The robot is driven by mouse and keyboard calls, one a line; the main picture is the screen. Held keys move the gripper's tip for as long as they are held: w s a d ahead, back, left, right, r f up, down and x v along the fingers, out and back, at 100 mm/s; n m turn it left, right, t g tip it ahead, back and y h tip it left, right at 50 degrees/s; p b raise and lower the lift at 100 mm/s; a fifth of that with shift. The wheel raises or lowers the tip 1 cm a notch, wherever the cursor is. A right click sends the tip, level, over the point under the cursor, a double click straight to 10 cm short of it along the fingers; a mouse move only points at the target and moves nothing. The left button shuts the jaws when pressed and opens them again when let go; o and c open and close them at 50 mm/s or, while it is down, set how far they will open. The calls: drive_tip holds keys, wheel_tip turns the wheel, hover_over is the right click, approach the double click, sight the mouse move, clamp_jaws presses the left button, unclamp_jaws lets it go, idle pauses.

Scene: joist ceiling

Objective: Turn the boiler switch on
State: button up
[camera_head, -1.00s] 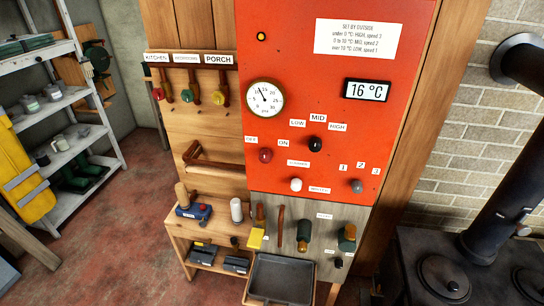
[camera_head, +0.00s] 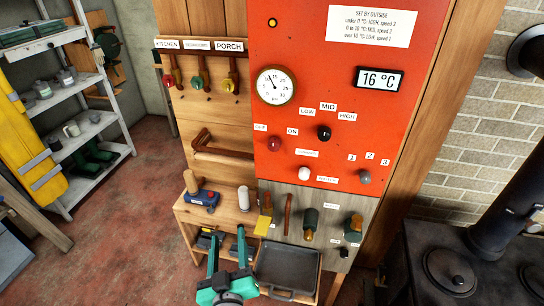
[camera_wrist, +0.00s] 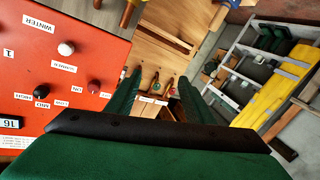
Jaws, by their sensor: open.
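A red control panel (camera_head: 330,90) fills the middle of the head view and stands at the left in the wrist view (camera_wrist: 90,115). Its dark red knob (camera_head: 275,143) has OFF and ON labels; it also shows in the wrist view (camera_wrist: 94,87). I cannot read a boiler label. A grey lower board (camera_head: 345,205) holds several handles and a small black knob (camera_head: 344,253) with small unreadable labels. My green gripper (camera_head: 227,240) is open and empty, low in front of the wooden shelf, left of and below the red knob. Its fingers also show in the wrist view (camera_wrist: 160,85).
Black LOW-MID-HIGH (camera_head: 324,132), white (camera_head: 306,173) and grey (camera_head: 364,177) knobs sit near the red one. A wooden handle (camera_head: 222,152) juts out at left. A grey tray (camera_head: 288,268) lies low beside my gripper. A black stove (camera_head: 440,265) stands at right.

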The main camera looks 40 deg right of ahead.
drive_tip(key=w+d+r+m+g+h, duration=0.1)
drive_tip(key=w+d+r+m+h, duration=0.15)
drive_tip(key=d+r, duration=0.55)
drive_tip(key=m+g+h, duration=0.2)
drive_tip(key=m+h, duration=0.1)
approach(273, 148)
drive_tip(key=shift+n, duration=0.25)
drive_tip(key=x, duration=0.8)
drive_tip(key=shift+w+d+r, duration=0.1)
drive_tip(key=shift+w+d, duration=0.05)
drive_tip(key=shift+d, duration=0.05)
drive_tip(key=shift+c, duration=0.3)
drive_tip(key=c, duration=1)
